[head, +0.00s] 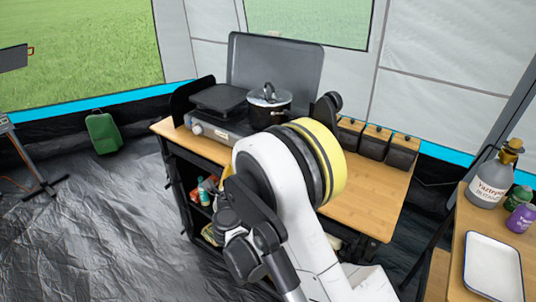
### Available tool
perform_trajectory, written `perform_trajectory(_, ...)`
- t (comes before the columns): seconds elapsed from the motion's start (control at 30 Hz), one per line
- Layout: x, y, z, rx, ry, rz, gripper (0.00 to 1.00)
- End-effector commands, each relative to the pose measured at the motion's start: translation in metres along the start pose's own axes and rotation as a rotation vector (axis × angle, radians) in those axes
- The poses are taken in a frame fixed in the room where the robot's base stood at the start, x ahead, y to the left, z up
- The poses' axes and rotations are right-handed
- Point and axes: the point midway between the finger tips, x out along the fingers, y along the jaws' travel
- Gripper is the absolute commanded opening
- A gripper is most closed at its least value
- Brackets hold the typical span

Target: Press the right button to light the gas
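A camping gas stove (212,127) stands at the left end of a wooden-topped table, with its dark lid (290,65) raised behind it. A round knob (197,129) shows at the left of its front. The right part of the front, where a right button may be, is hidden behind my white arm with its yellow band. A black pot (270,104) with a lid stands on the right side of the stove. Dark jointed parts of my arm show at the lower middle. I cannot make out my fingertips or whether they touch anything.
Several dark wood-lidded canisters (375,142) stand at the back of the table (365,195). Shelves below hold bottles. A side table at right carries a grey bottle (490,178), small jars and a white tray (493,268). The floor at left is clear before a green can (103,132).

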Motion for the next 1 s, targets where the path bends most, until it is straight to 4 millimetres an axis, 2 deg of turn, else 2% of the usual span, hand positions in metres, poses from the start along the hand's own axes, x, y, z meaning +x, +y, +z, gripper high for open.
perform_trajectory(0.17,-0.001,0.012,-0.008,0.033,0.023,0.004,0.0)
perform_trajectory(0.57,0.002,0.01,-0.009,0.033,0.023,0.004,0.0)
perform_trajectory(0.77,0.018,0.0,-0.019,0.034,0.024,0.003,0.0)
perform_trajectory(1.0,0.045,-0.014,-0.034,0.032,0.024,0.003,0.0)
